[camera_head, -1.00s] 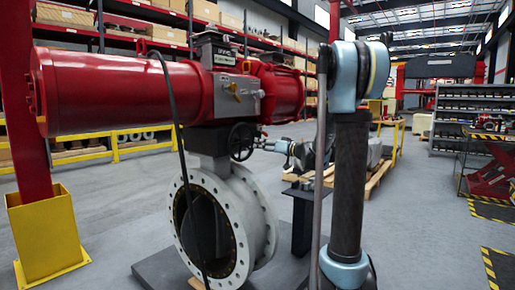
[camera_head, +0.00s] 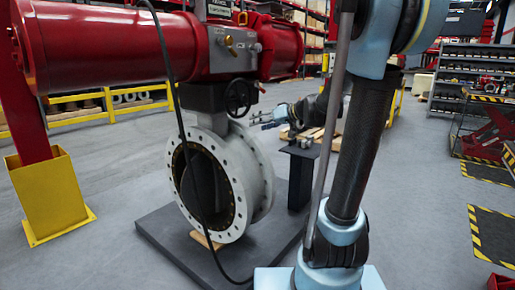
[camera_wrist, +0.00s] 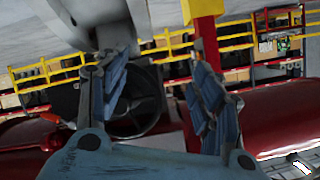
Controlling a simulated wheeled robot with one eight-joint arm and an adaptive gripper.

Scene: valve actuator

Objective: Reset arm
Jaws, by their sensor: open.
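The valve actuator (camera_head: 115,48) is a large red horizontal cylinder assembly above a grey flanged butterfly valve (camera_head: 258,180). A black handwheel (camera_head: 238,97) sits under the actuator's middle. It also shows in the wrist view (camera_wrist: 150,112), behind and between my fingers. My gripper (camera_head: 256,122) is just right of and below the handwheel in the head view. In the wrist view my gripper (camera_wrist: 160,85) has its two blue-grey fingers spread apart with nothing between them. The fingers appear apart from the wheel; the exact distance cannot be told.
The valve stands on a dark base plate (camera_head: 165,238). A black pedestal (camera_head: 300,178) stands behind it. A yellow-based red post (camera_head: 50,195) is at left, and a black cable hangs before the valve. Yellow rails (camera_head: 85,112) and shelves line the back. Grey floor is open at left.

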